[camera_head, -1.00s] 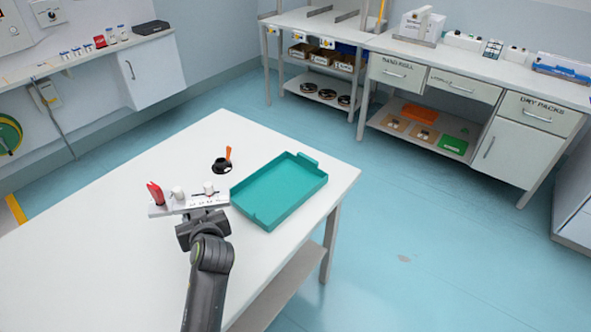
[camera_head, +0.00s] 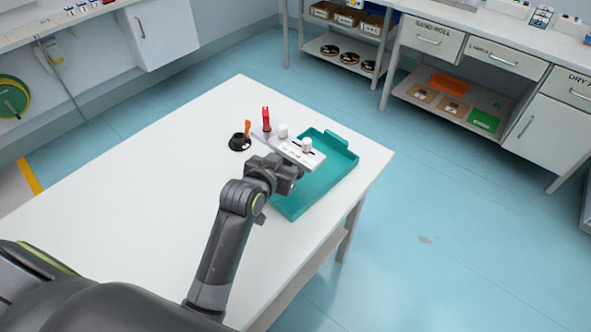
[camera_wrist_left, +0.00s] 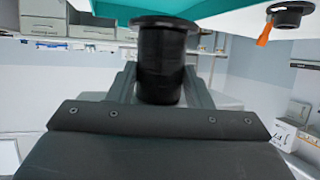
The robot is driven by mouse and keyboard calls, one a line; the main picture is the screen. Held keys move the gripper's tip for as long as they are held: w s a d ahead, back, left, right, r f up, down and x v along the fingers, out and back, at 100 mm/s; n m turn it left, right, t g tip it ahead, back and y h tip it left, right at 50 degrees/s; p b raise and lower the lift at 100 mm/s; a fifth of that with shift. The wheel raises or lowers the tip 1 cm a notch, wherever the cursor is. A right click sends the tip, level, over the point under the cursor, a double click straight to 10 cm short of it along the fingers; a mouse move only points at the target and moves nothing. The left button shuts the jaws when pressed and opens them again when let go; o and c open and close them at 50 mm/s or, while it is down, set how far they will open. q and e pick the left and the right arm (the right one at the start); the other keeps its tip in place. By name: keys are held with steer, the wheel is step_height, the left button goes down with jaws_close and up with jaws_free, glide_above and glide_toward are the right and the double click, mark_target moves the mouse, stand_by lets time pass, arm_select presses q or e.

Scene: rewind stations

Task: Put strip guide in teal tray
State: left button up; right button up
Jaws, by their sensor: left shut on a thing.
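The teal tray (camera_head: 322,183) lies on the white table. In the head view the bar's right part overlaps the tray's left and far side; its height above is unclear. The tray's edge also shows in the left wrist view (camera_wrist_left: 205,41). My right gripper is out of view.
A black round holder (camera_head: 239,142) with an orange piece stands on the white table (camera_head: 170,190), left of the tray. It also shows in the left wrist view (camera_wrist_left: 288,17). The table's near left part is clear. Shelves and drawers (camera_head: 441,40) stand well behind.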

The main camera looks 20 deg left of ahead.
arm_select(q)
step_height(320, 180, down, 6)
steer(key=shift+f, duration=0.25)
steer(key=o, duration=1.2)
steer(key=shift+f, duration=0.15)
steer(key=shift+r, duration=0.2)
steer(key=shift+s, duration=0.35)
steer(key=v, duration=1.1)
steer(key=shift+s+r+b, duration=0.1)
steer(key=shift+r+b, duration=0.05)
steer(key=shift+b, duration=0.2)
